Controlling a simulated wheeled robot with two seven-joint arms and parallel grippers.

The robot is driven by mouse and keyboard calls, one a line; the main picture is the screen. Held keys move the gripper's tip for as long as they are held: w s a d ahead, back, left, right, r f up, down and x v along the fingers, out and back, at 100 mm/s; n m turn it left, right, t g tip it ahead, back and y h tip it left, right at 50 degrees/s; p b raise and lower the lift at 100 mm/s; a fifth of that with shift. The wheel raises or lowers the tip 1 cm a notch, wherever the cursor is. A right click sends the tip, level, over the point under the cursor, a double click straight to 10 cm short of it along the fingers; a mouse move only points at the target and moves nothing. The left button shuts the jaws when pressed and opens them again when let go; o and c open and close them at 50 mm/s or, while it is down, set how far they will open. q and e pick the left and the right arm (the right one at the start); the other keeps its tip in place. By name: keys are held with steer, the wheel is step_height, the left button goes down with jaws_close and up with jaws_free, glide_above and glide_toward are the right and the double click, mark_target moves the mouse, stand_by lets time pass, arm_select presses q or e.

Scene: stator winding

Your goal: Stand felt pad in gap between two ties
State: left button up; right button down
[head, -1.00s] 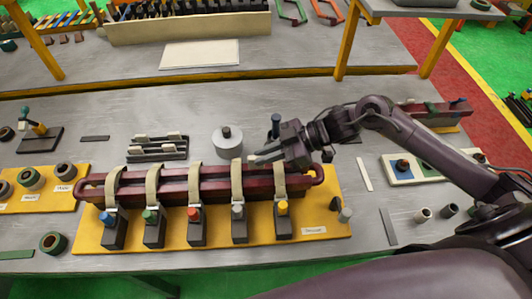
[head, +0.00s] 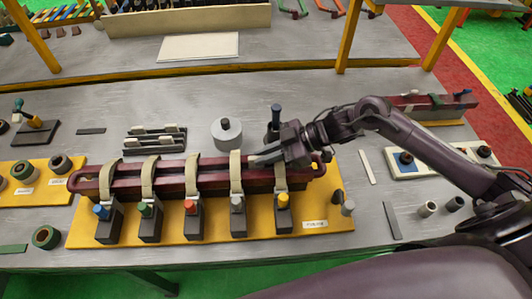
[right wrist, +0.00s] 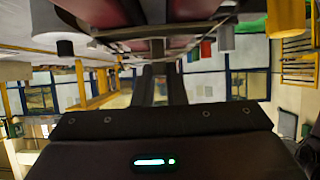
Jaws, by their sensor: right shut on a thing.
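A dark red bar (head: 120,185) lies in a row of beige ties, each hanging to a dark clamp on a yellow board. The two rightmost ties (head: 236,172) and (head: 280,179) have a gap between them. My right gripper (head: 256,160) reaches in from the right, with its fingertips at the bar's top over this gap. It is shut on a small pale felt pad, mostly hidden by the fingers; whether it touches the bar is unclear. In the right wrist view the dark fingers (right wrist: 160,84) point toward the red bar. My left gripper is out of view.
A black rack (head: 153,142) with several pale pads stands behind the bar. The table front left of the board holds a green-black ring (head: 46,237).

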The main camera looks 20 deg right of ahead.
steer(key=c, duration=1.4)
jaws_free()
steer(key=shift+d, duration=0.1)
steer(key=shift+s+d+r, duration=0.1)
steer(key=shift+d, duration=0.2)
steer(key=b+v, duration=0.1)
steer(key=v, duration=0.5)
steer(key=shift+s+d+r+b, duration=0.1)
steer(key=shift+d+b, duration=0.05)
steer(key=shift+b, duration=0.25)
steer(key=shift+d+r, duration=0.2)
steer(key=shift+r, duration=0.05)
steer(key=shift+f, duration=0.1)
